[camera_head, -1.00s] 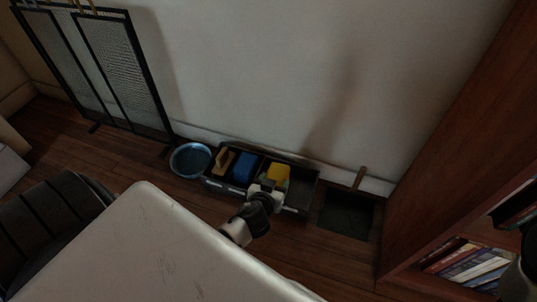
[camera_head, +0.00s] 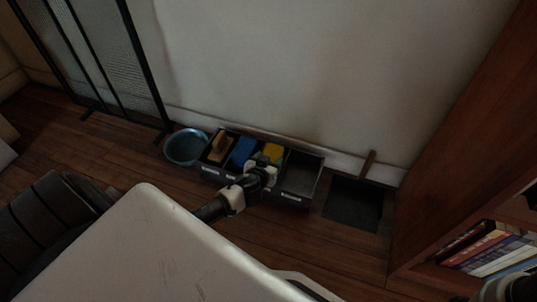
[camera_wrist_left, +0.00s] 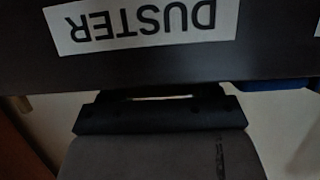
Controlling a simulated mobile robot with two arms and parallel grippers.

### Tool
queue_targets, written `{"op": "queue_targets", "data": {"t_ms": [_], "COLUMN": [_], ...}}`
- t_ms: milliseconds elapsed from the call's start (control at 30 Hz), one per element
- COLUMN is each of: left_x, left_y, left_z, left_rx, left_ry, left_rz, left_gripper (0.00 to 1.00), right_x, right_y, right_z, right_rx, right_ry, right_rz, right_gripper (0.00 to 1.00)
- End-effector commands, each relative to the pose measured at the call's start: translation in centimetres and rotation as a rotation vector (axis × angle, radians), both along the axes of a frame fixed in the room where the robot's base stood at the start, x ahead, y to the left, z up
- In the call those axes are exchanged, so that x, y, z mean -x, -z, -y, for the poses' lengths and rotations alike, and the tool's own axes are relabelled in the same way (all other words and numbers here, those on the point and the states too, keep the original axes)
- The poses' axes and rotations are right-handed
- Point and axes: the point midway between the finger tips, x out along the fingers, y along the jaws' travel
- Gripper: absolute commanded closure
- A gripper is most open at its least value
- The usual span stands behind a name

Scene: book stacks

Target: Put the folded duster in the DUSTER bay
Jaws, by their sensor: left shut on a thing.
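The folded duster (camera_head: 270,152) is yellow and shows in the head view at the third bay from the left of a black caddy. My left gripper (camera_head: 262,169) is shut on it at the caddy's front edge and hides part of it. In the left wrist view the black front panel (camera_wrist_left: 245,58) with the upside-down DUSTER label (camera_wrist_left: 140,25) fills the top. My dark gripper part (camera_wrist_left: 160,112) shows below it, with the fingertips hidden. Whether the duster touches the bay floor cannot be seen.
The caddy also holds a tan brush (camera_head: 219,146) and a blue item (camera_head: 243,151); its rightmost bay (camera_head: 300,172) looks empty. A blue bowl (camera_head: 186,146) stands left, a dark flat pan (camera_head: 354,204) right. The wall is close behind; a bookcase (camera_head: 450,130) bounds the right.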

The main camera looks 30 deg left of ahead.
Motion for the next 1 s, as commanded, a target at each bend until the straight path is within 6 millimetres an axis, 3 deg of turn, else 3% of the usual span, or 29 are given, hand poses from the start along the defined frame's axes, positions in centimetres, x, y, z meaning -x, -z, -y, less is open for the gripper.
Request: {"op": "queue_targets", "data": {"t_ms": [333, 367, 500, 700, 767, 1000], "left_x": [0.0, 0.0, 0.0, 0.0, 0.9, 5.5], "left_y": [0.3, 0.3, 0.2, -0.6, -0.7, -2.8], "left_z": [0.0, 0.0, 0.0, 0.0, 0.3, 1.3], "left_rx": [0.000, 0.000, 0.001, -0.001, 0.003, 0.004], "left_ry": [-0.001, -0.001, -0.001, 0.000, 0.000, -0.002], "left_rz": [0.001, 0.001, 0.000, 0.001, -0.001, -0.002], "left_gripper": [0.60, 0.35, 0.16, 0.16, 0.11, 0.11], "right_x": [0.1, 0.0, 0.0, 0.0, 0.0, 0.0], "right_y": [0.4, 0.4, 0.2, -0.5, -0.8, -3.0], "right_z": [0.0, 0.0, 0.0, 0.0, 0.0, 0.0], "right_rx": [0.000, 0.000, 0.000, 0.000, 0.001, 0.001], "right_ry": [0.000, 0.000, 0.000, 0.000, 0.000, 0.000], "right_rz": [0.002, 0.002, 0.002, 0.002, 0.001, 0.000], "right_gripper": [0.57, 0.57, 0.57, 0.57, 0.57, 0.57]}}
